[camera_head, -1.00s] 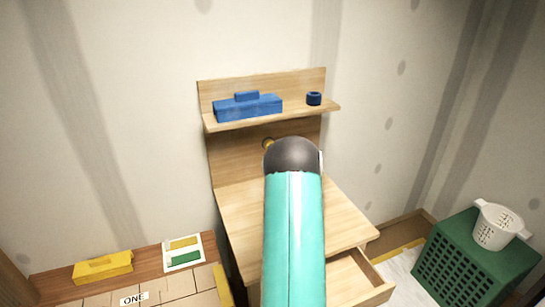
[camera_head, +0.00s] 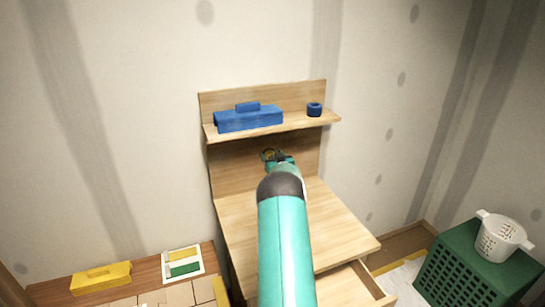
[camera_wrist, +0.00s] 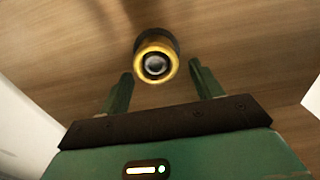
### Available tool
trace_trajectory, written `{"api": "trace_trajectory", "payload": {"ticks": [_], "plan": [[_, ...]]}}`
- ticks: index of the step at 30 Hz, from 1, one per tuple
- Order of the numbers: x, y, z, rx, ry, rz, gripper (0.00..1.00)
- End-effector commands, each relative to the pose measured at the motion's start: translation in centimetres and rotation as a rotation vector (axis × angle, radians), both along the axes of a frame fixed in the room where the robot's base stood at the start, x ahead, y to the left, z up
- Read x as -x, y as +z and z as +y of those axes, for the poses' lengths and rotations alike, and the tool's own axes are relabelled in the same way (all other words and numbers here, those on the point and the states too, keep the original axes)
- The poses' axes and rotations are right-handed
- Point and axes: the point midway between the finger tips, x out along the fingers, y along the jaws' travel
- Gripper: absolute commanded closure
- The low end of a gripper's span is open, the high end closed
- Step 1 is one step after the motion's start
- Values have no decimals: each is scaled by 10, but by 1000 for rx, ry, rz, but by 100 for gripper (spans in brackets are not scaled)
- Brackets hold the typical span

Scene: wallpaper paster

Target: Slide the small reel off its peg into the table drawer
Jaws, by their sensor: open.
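The small reel (camera_wrist: 143,46) is dark with a yellow front rim and sits on a peg (camera_wrist: 156,65) with a pale round end, on the wooden back panel. In the head view only a bit of the reel (camera_head: 268,154) shows behind my gripper (camera_head: 277,160). In the wrist view my gripper (camera_wrist: 160,73) is open, its two green fingers just below and to either side of the reel. I cannot tell whether they touch it. The table drawer (camera_head: 345,288) is pulled open at the lower right of the table, partly hidden by my arm.
A shelf (camera_head: 296,124) above the gripper holds a blue box (camera_head: 250,120) and a blue ring (camera_head: 314,109). The tabletop (camera_head: 335,225) looks clear. A green crate (camera_head: 470,265) with a white basket (camera_head: 500,237) stands at right. A yellow object (camera_head: 100,278) lies at left.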

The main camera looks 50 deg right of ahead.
Motion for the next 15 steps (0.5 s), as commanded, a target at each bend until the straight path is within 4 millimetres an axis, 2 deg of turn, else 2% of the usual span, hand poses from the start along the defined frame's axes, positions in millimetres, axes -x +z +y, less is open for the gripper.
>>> {"api": "trace_trajectory", "payload": {"ticks": [8, 15], "plan": [[-1, 0, -1, 1, -1, 1, 35], [0, 0, -1, 1, -1, 1, 82]]}}
